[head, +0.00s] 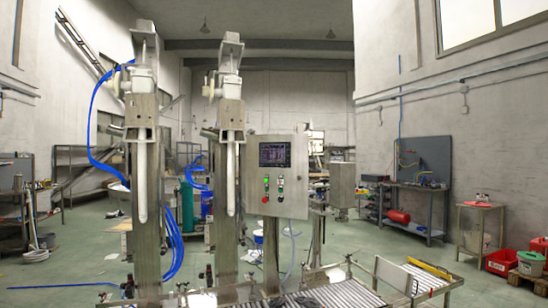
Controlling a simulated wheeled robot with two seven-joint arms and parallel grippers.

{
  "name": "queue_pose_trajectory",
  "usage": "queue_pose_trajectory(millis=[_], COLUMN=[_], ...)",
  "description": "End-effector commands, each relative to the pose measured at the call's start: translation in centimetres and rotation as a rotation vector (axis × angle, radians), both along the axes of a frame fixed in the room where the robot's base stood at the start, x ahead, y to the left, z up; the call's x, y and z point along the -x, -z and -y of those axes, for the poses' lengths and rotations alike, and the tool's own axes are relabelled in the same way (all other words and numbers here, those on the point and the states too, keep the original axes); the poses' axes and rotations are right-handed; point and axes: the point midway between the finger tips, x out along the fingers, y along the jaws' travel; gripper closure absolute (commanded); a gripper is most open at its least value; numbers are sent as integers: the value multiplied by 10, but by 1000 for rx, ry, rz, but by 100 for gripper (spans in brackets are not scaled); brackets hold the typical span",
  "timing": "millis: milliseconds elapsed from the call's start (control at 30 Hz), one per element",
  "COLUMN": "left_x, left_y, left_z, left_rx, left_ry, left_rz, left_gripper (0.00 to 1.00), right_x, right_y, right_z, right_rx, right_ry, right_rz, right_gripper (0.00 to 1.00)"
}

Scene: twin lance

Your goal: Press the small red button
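A grey control box (297,158) stands on a post near the middle of the picture. Its front has a dark screen (275,154) above a small cluster of controls. A red button (265,199) shows at the lower left of the cluster, below a green one (266,180). Another small reddish control (280,181) shows at the upper right, above a dark and pale one (280,197). They are too small to tell which are buttons, lamps or switches. Neither of my grippers is in the picture.
Two tall steel lance columns (146,245) (226,265) stand left of the box, close in front. A roller conveyor (340,294) runs low in front. A workbench (413,205), a small table (480,207) and a red crate (501,262) are at the right. Green floor is open between.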

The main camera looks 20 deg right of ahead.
Motion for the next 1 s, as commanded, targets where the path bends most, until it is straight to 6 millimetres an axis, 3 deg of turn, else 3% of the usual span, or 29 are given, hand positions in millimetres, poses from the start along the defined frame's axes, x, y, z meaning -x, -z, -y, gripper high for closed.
queue_pose_trajectory(millis=[100,300,1000], left_x=[0,0,0], left_y=[0,0,0], left_z=[0,0,0], left_rx=[0,0,0], left_ry=[0,0,-1], left_rz=[0,0,-1], left_gripper=[50,50,50], right_x=[0,0,0], right_y=[0,0,0], right_z=[0,0,0], right_rx=[0,0,0], right_ry=[0,0,-1], right_rz=[0,0,0], right_gripper=[50,100,100])
